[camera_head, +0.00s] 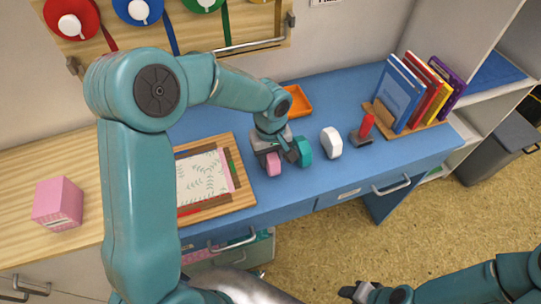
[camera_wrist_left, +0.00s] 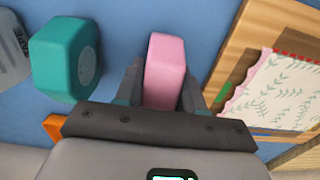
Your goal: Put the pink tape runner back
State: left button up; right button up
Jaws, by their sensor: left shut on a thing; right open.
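The pink tape runner (camera_head: 274,163) is between the fingers of my left gripper (camera_head: 272,160), over the blue desk beside the wooden board. In the left wrist view the pink tape runner (camera_wrist_left: 166,62) stands upright between the two dark fingers of my left gripper (camera_wrist_left: 163,85), which is shut on it. I cannot tell whether it touches the desk. A teal tape runner (camera_head: 304,152) is close to its right; it also shows in the left wrist view (camera_wrist_left: 64,60). A white tape runner (camera_head: 331,143) stands further right. My right gripper (camera_head: 360,291) is open and empty, low in the head view over the floor.
A wooden board (camera_head: 241,199) with leaf-patterned paper (camera_head: 200,178) lies left of the pink tape runner. An orange tray (camera_head: 299,101) is behind my gripper. A red-handled stamp (camera_head: 366,127) and a book rack (camera_head: 437,125) stand right. A pink box (camera_head: 58,203) is far left.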

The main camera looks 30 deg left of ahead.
pick_arm(q)
jog(key=shift+s+f, duration=0.1)
jog(key=o, duration=0.9)
jog(key=shift+o, duration=0.2)
notch_tip(320, 180, up, 12)
jog(key=shift+r+p, duration=0.2)
jog(key=shift+p, duration=0.15)
